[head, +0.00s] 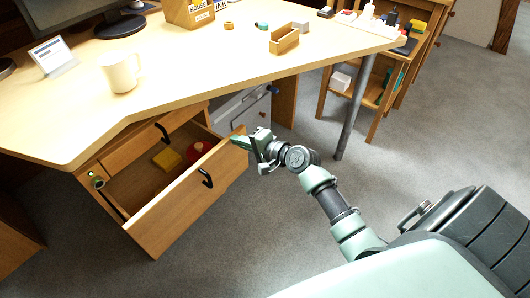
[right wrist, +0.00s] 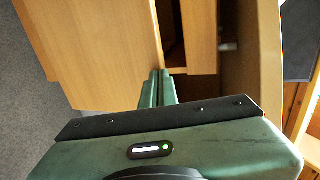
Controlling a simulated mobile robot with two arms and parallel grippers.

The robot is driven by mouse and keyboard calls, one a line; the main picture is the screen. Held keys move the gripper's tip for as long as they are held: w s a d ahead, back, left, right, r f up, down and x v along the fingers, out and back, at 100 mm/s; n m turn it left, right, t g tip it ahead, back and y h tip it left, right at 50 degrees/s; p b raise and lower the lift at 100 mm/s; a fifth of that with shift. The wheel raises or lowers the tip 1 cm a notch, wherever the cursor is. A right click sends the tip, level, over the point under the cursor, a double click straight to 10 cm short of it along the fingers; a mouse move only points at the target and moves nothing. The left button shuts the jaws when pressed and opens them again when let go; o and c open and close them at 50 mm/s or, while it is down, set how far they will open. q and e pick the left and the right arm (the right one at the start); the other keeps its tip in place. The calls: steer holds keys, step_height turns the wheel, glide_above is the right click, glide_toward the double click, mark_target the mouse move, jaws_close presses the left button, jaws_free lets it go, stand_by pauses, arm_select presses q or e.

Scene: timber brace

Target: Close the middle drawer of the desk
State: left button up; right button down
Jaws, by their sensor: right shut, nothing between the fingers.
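The desk (head: 215,72) has a pale wooden top. Below it, a drawer (head: 185,203) of the desk's wooden cabinet stands pulled out, with a black handle on its front. Inside it lie a yellow block (head: 167,160) and a red round thing (head: 197,151). Above it is another wooden front with a black handle (head: 163,133). My right gripper (head: 240,138) is shut and empty at the right end of the open drawer's front. In the right wrist view its fingertips (right wrist: 160,74) are close to a wooden panel's edge; I cannot tell if they touch. My left gripper is out of view.
A white mug (head: 121,72), a small wooden box (head: 284,39) and a tape roll (head: 229,26) stand on the desk. A grey desk leg (head: 353,108) and a wooden shelf unit (head: 375,105) stand to the right. The grey floor (head: 300,215) before the drawer is clear.

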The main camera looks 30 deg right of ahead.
steer(key=w+a+b, duration=0.1)
steer(key=w+a, duration=0.3)
steer(key=w, duration=0.7)
steer(key=shift+w+a, duration=0.15)
steer(key=shift+w, duration=0.2)
steer(key=shift+s+f, duration=0.1)
steer(key=shift+s, duration=0.05)
